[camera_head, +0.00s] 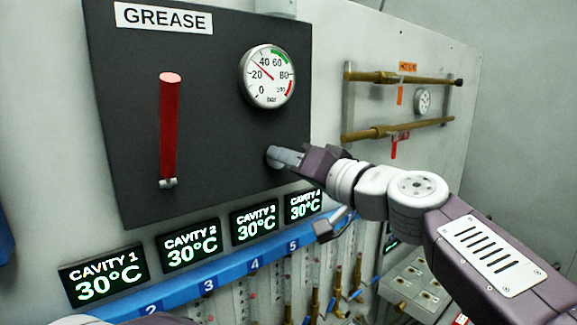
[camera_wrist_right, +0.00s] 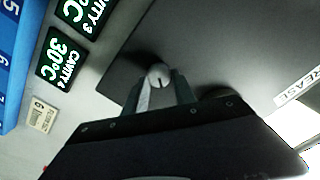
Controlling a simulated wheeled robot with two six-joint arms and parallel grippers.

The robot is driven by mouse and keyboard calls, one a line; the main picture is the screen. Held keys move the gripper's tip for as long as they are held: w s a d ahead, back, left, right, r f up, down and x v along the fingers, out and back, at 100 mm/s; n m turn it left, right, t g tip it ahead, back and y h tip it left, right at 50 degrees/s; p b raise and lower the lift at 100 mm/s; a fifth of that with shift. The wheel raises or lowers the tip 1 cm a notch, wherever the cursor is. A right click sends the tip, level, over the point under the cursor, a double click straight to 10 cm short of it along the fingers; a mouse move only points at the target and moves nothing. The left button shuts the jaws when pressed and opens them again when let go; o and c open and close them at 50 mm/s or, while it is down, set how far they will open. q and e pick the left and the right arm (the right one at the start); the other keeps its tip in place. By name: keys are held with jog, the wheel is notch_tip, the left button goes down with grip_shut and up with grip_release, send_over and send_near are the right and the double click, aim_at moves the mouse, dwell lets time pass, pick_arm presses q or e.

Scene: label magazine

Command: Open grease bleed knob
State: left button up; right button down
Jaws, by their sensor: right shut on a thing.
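The grease bleed knob (camera_head: 273,153) is a small grey knob low on the right of the black GREASE panel (camera_head: 215,185). My right gripper (camera_head: 287,157) reaches it from the right and is shut on it. In the right wrist view the round end of the knob (camera_wrist_right: 158,76) shows between the two grey fingertips (camera_wrist_right: 160,92), with a short dark slot mark on its face. The fingers cover most of the knob in the head view. My left gripper does not show.
A red lever (camera_head: 169,125) hangs upright on the panel's left. A round gauge (camera_head: 267,76) above the knob has its needle between 20 and 40. Below are several cavity displays (camera_head: 192,243) and a blue rail (camera_head: 225,270). Brass pipes (camera_head: 400,77) are at the right.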

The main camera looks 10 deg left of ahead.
jog(key=m, duration=1)
jog(key=shift+f+b, duration=0.2)
jog(key=shift+b, duration=0.1)
jog(key=shift+m, duration=0.4)
jog(key=c, duration=1)
grip_release()
jog(key=shift+w, duration=0.1)
jog(key=shift+c, duration=0.2)
jog(key=b+v, duration=0.3)
jog(key=v, duration=0.5)
jog(key=shift+s, duration=0.25)
jog(key=shift+d, duration=0.1)
